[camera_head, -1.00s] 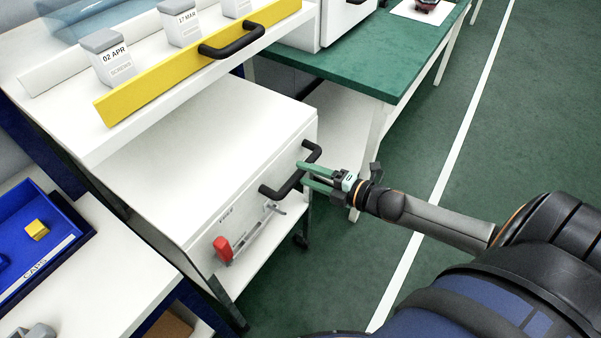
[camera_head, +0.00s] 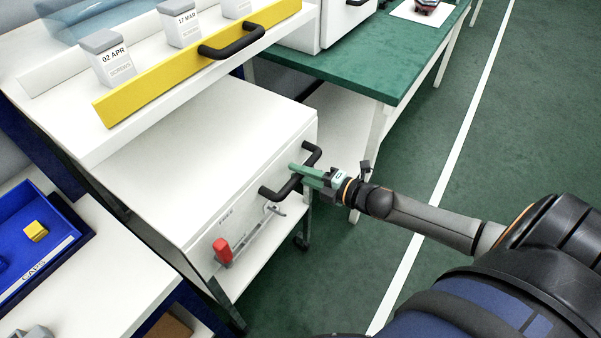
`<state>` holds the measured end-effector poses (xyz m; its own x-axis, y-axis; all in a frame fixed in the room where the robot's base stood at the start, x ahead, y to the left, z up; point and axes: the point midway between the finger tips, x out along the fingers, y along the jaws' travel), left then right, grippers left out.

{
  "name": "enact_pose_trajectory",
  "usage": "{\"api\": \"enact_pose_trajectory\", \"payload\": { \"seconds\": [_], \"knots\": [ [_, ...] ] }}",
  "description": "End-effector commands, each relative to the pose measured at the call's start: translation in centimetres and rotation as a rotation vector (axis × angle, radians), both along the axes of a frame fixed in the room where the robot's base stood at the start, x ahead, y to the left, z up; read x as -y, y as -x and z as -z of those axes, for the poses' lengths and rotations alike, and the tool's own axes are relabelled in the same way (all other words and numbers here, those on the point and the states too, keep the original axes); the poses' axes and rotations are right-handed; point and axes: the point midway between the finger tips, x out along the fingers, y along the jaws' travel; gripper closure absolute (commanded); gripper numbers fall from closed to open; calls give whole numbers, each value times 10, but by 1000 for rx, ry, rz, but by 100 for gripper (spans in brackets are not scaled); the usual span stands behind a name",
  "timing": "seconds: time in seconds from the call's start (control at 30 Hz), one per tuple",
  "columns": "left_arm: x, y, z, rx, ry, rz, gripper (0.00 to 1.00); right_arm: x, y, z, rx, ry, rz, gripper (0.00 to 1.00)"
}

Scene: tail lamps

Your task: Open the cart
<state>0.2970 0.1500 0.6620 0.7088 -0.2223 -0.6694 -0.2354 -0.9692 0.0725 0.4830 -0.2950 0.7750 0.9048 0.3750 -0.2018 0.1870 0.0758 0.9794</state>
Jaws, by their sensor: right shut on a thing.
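The white cart (camera_head: 215,150) stands under the shelf with the yellow front edge. Its front face carries a black bar handle (camera_head: 271,193) and, lower down, a latch with a red grip (camera_head: 222,250). The front looks closed. My right gripper (camera_head: 297,174) comes in from the right with its green fingers shut on the black handle, near the middle of the bar. The fingers hide a short part of the handle. My left gripper is not in view.
Above the cart, a shelf with a yellow edge (camera_head: 150,82) has its own black handle and holds white boxes. A green-topped table (camera_head: 375,70) stands behind. A blue tray (camera_head: 62,232) sits at left. The green floor (camera_head: 480,170) at right is open.

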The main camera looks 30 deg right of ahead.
Motion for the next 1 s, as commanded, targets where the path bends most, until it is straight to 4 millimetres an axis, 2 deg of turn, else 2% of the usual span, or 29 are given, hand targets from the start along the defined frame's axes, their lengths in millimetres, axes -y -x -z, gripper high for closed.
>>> {"api": "enact_pose_trajectory", "payload": {
  "seconds": [0.03, 0.13, 1.0],
  "knots": [
    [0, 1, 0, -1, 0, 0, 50, 0, 0, 0, 0, 0, 0, 89],
    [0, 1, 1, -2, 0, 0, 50, 0, 0, 0, 0, 0, 0, 100],
    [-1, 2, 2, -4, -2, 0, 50, 0, 0, 0, 0, 0, 0, 100]
  ]
}}
